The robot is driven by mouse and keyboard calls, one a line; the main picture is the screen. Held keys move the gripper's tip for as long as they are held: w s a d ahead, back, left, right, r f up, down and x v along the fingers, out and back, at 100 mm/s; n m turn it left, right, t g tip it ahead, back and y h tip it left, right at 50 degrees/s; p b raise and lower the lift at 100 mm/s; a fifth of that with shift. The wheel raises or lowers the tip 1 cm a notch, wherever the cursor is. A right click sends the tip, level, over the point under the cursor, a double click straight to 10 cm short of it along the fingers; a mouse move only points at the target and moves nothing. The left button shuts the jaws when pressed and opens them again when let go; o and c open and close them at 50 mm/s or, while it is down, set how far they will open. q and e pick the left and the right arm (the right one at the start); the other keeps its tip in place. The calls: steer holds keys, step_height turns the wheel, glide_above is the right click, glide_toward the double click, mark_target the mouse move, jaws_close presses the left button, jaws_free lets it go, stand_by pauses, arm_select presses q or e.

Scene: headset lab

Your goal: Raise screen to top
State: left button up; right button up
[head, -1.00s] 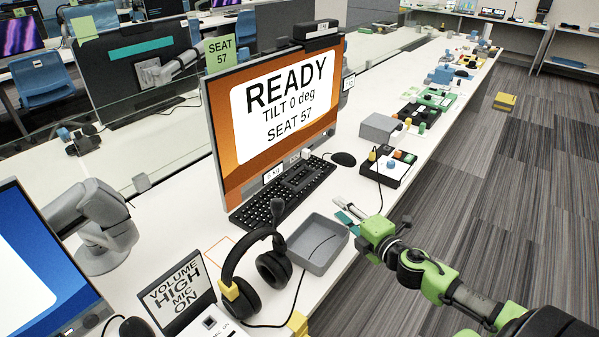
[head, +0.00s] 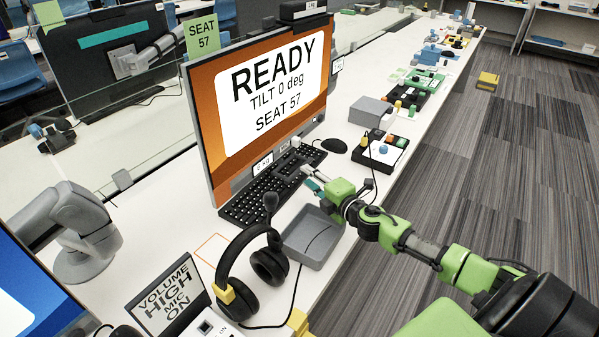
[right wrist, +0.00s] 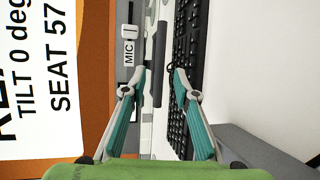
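The screen (head: 222,160) of seat 57 stands upright on the desk, orange with a white panel reading READY, TILT 0 deg, SEAT 57. It shows turned sideways at the left of the right wrist view (right wrist: 88,120). My right gripper (head: 308,178) is over the right part of the keyboard (head: 262,197), in front of the screen's lower edge. In the right wrist view its two teal-padded fingers (right wrist: 153,82) are apart, with nothing held between them. A white slider (right wrist: 130,32) marked MIC sits on the grey strip below the picture. My left gripper is out of view.
A grey tray (head: 300,250) and black headphones (head: 268,266) lie in front of the keyboard. A mouse (head: 334,146), a grey box (head: 368,110) and a black button box (head: 378,158) stand to the right. A volume sign (head: 165,297) is at lower left.

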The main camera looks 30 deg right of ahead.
mark_target(299, 170)
steer(key=shift+w+f+b, duration=0.15)
steer(key=shift+w+f, duration=0.05)
steer(key=shift+w, duration=0.75)
steer(key=shift+w+f+b, duration=0.15)
steer(key=shift+w+b, duration=0.05)
steer(key=shift+w, duration=0.8)
steer(key=shift+w+f+b, duration=0.15)
steer(key=shift+w+f, duration=0.05)
steer(key=shift+w, duration=0.75)
jaws_close()
